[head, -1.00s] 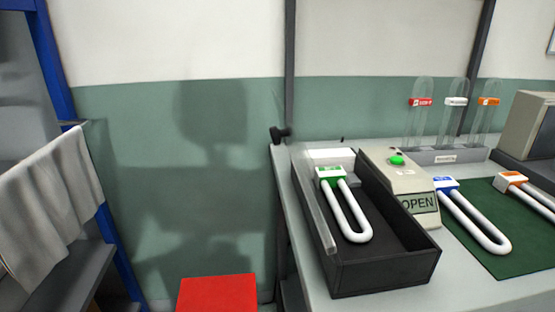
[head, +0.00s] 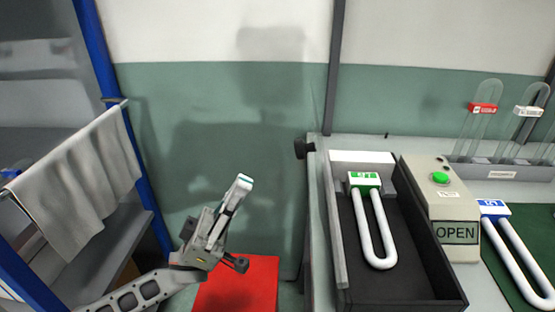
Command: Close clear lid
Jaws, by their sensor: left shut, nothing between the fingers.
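The black open-topped box (head: 428,268) stands on the bench at the right. Its clear lid (head: 336,225) stands raised along the box's left side, seen nearly edge-on as a pale grey strip, so the box is open above. A white U-shaped tube with a green-labelled cap (head: 377,235) lies inside the box. My left gripper (head: 240,185) is shut and empty, pointing up, to the left of the bench and apart from the lid. My right gripper is out of view.
A control box (head: 440,205) with a green button and an OPEN sign stands right of the black box. A blue-capped tube (head: 515,250) and a tube rack (head: 490,172) are farther right. A cloth (head: 85,180) hangs on a blue-framed shelf at left. A red block (head: 262,280) is low down.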

